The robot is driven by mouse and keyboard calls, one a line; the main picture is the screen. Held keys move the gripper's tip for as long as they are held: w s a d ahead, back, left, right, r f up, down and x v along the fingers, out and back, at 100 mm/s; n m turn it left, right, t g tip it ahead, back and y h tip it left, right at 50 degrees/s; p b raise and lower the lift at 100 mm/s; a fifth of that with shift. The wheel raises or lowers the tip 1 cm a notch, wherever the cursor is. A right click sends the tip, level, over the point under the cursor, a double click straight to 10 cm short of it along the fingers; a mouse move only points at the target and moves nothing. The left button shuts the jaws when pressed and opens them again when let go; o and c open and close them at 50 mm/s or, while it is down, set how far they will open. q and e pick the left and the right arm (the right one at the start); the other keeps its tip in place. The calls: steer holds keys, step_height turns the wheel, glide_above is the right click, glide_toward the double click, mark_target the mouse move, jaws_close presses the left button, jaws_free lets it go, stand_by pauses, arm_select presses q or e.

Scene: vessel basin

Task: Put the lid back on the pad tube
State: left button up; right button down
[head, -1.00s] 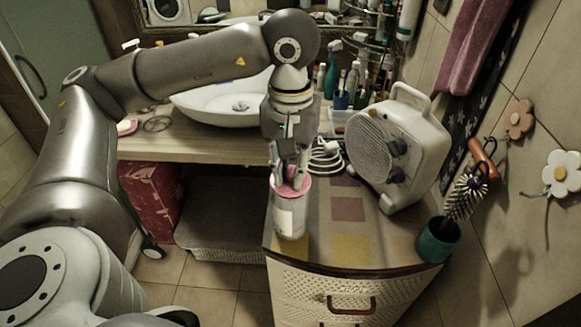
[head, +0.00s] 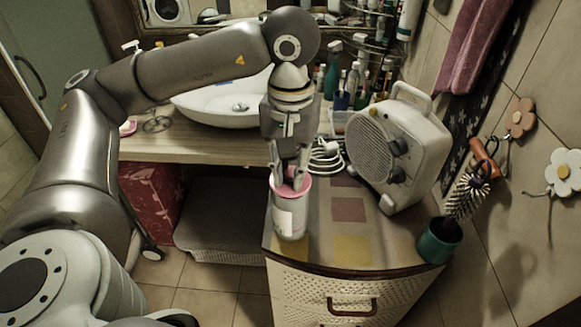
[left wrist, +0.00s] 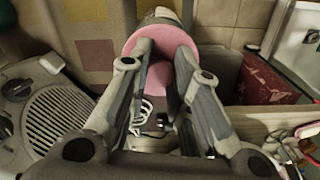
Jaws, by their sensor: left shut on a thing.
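The pad tube (head: 289,218) stands upright near the front left corner of the cabinet top, clear-grey with a pale label. The pink lid (head: 303,190) is at the tube's mouth. My left gripper (head: 291,180) points down from above, its fingers shut on the lid's top. In the left wrist view the lid (left wrist: 198,52) is a pink disc behind the fingertips (left wrist: 163,52), and part of the tube (left wrist: 160,14) shows beyond it. The fingers hide part of the lid, and I cannot tell whether it is fully seated. My right gripper is not in view.
A white fan heater (head: 400,150) stands right of the tube, with a coiled white cable (head: 325,156) behind. A green pot with a brush (head: 440,240) is at the cabinet's right edge. The washbasin (head: 225,105) is behind left. The cabinet's front edge is close to the tube.

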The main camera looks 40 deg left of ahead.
arm_select(q)
steer(key=o, duration=0.9)
steer(key=shift+o, duration=0.5)
steer(key=o, duration=0.4)
steer(key=shift+r, duration=0.1)
steer(key=shift+r+p, duration=1.95)
steer(key=shift+r, duration=1.4)
steer(key=shift+c, duration=0.5)
